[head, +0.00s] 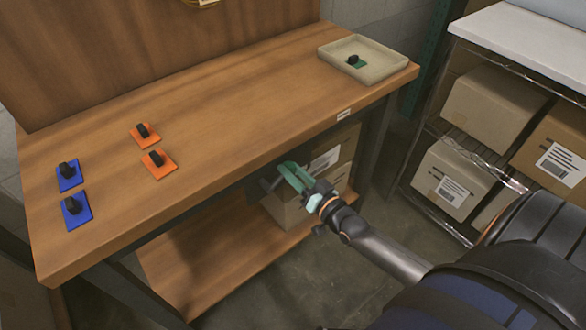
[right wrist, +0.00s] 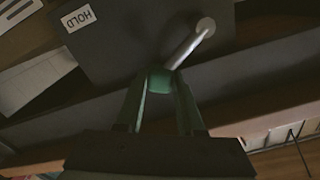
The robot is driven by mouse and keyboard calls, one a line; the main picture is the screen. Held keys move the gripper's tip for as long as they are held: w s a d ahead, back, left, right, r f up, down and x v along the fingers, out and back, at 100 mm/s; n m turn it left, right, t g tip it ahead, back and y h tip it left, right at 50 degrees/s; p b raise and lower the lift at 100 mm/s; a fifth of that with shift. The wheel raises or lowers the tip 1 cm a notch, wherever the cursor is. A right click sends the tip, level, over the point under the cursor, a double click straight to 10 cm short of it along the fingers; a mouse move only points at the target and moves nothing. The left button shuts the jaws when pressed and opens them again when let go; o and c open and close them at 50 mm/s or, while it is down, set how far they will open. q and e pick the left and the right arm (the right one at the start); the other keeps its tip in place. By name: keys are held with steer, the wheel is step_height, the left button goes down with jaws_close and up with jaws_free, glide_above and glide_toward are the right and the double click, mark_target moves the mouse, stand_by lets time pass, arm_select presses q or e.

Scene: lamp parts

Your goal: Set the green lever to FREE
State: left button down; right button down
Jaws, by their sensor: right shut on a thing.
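The green lever (right wrist: 160,82) shows in the right wrist view as a green grip on a pale metal rod. The rod runs up and right to a round pivot on a dark panel (right wrist: 130,45). A white label reading HOLD (right wrist: 78,18), upside down here, sits on the panel at upper left; no FREE label shows. My right gripper (head: 287,175) is at the front of the workbench, below its top edge, shut on the green grip, with a finger on each side (right wrist: 160,105). In the head view the lever is mostly hidden by the gripper. My left gripper is not in view.
The wooden workbench (head: 225,105) carries blue plates (head: 69,177), orange plates (head: 158,161) and a beige tray (head: 385,68) with a green plate (head: 356,62). Cardboard boxes (head: 335,155) stand below it. A wire shelf (head: 470,145) with boxes is at right.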

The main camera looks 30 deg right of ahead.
steer(key=c, duration=0.5)
jaws_free()
steer(key=s, duration=0.4)
steer(key=s+p, duration=0.1)
steer(key=s, duration=0.3)
steer(key=s+d, duration=0.1)
steer(key=s, duration=0.3)
steer(key=shift+s+p, duration=0.25)
steer(key=shift+p, duration=0.1)
steer(key=shift+a, duration=0.1)
